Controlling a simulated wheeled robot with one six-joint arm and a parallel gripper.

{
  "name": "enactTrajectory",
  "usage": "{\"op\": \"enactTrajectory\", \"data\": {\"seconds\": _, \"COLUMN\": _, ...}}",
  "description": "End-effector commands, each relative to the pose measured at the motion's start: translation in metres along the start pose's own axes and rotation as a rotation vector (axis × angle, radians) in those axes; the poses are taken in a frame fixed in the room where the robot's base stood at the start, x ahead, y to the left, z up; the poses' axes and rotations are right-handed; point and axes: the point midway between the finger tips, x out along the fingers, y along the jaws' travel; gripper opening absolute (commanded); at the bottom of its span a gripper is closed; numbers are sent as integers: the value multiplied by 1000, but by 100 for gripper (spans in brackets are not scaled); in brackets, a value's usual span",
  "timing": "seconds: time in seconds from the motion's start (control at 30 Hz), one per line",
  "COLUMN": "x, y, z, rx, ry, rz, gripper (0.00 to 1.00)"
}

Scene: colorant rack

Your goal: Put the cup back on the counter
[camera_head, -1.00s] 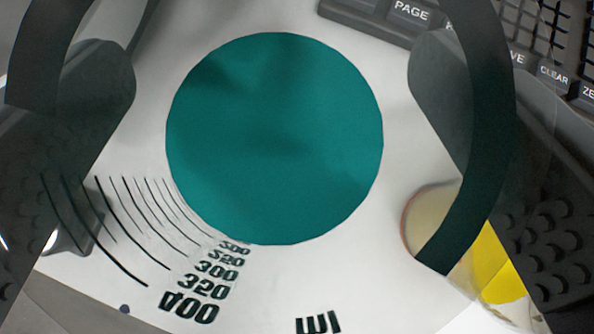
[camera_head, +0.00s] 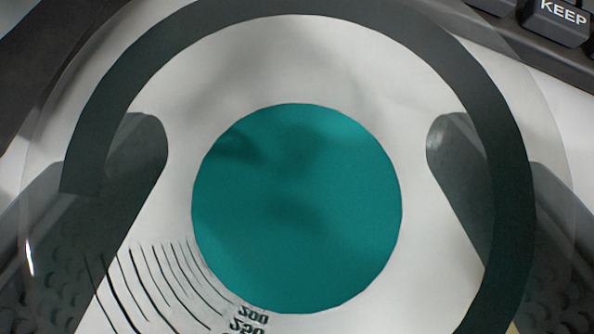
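The cup (camera_head: 494,90) is clear, with a dark band curving round it. I look down into it, and a teal disc (camera_head: 297,208) shows at its middle. Black curved scale lines and numbers, 200 and 250 among them, run down its lower left. My gripper (camera_head: 297,165) has one dark finger on each side of the cup, both showing through its clear wall. The fingers stay in line with the cup and appear shut on it. The contact points are hard to make out, and the gap below the cup is hidden.
A dark keyboard (camera_head: 545,38) is at the upper right, with a key marked KEEP. A pale surface (camera_head: 577,115) lies beyond the cup. A dark area (camera_head: 40,55) fills the upper left corner. A sliver of yellow shows at the lower right.

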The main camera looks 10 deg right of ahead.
Motion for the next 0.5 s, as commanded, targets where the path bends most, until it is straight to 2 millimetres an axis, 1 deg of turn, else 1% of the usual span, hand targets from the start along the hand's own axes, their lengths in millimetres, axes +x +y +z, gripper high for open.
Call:
{"op": "enactTrajectory", "data": {"seconds": 0.2, "x": 2, "y": 0, "z": 2, "rx": 1, "ry": 0, "rz": 0, "gripper": 47}}
{"op": "enactTrajectory", "data": {"seconds": 0.23, "x": 2, "y": 0, "z": 2, "rx": 1, "ry": 0, "rz": 0, "gripper": 84}}
{"op": "enactTrajectory", "data": {"seconds": 0.3, "x": 2, "y": 0, "z": 2, "rx": 1, "ry": 0, "rz": 0, "gripper": 98}}
{"op": "enactTrajectory", "data": {"seconds": 0.33, "x": 2, "y": 0, "z": 2, "rx": 0, "ry": 0, "rz": 0, "gripper": 100}}
{"op": "enactTrajectory", "data": {"seconds": 0.5, "x": 2, "y": 0, "z": 2, "rx": 0, "ry": 0, "rz": 0, "gripper": 100}}
